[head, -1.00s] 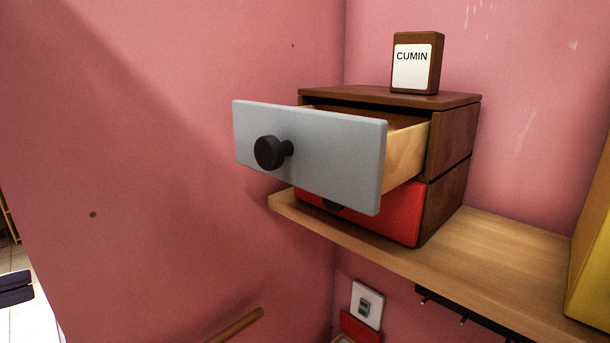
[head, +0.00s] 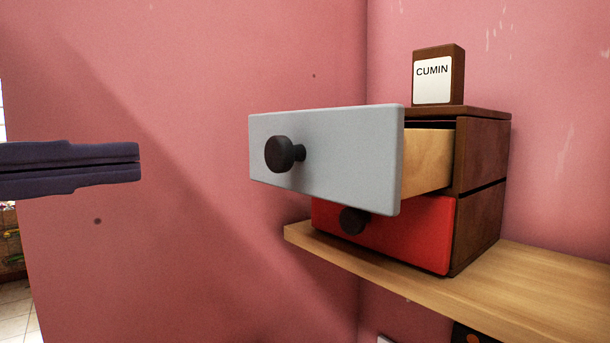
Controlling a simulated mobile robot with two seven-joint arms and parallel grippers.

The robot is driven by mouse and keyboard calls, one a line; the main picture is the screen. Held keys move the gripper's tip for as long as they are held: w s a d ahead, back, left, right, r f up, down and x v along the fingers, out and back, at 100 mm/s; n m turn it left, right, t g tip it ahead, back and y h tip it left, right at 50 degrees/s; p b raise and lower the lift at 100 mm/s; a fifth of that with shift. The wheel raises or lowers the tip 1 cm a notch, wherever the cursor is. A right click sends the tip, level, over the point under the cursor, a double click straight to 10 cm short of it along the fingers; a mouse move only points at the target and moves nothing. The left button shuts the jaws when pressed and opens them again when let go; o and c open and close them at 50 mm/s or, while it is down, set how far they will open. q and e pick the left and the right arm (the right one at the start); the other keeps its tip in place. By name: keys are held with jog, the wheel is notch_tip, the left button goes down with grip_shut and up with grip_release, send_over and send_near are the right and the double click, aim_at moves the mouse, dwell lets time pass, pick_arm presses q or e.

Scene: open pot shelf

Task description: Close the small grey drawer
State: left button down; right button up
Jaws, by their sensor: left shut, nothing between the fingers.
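The small grey drawer (head: 345,158) is the upper one of a small brown wooden cabinet (head: 482,190). It is pulled well out to the left, and its pale wooden side shows. A round black knob (head: 281,154) sits on its grey front. My left gripper (head: 138,162) comes in from the left at about knob height. Its dark fingers are closed together with nothing between them, and it is clear of the drawer front. My right gripper does not show.
The red lower drawer (head: 410,235) is shut and has a black knob. A brown box labelled CUMIN (head: 440,75) stands on the cabinet top. The cabinet rests on a wooden shelf (head: 545,290). A pink wall is behind the drawer front and my gripper.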

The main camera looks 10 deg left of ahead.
aim_at(273, 152)
pick_arm(q)
jog(key=x, duration=0.5)
jog(key=p+x, duration=0.1)
jog(key=x, duration=0.2)
jog(key=shift+w+d+r, duration=0.2)
jog(key=shift+r, duration=0.1)
jog(key=shift+w+d+f, duration=0.25)
jog(key=shift+w+d, duration=0.2)
jog(key=shift+w, duration=0.05)
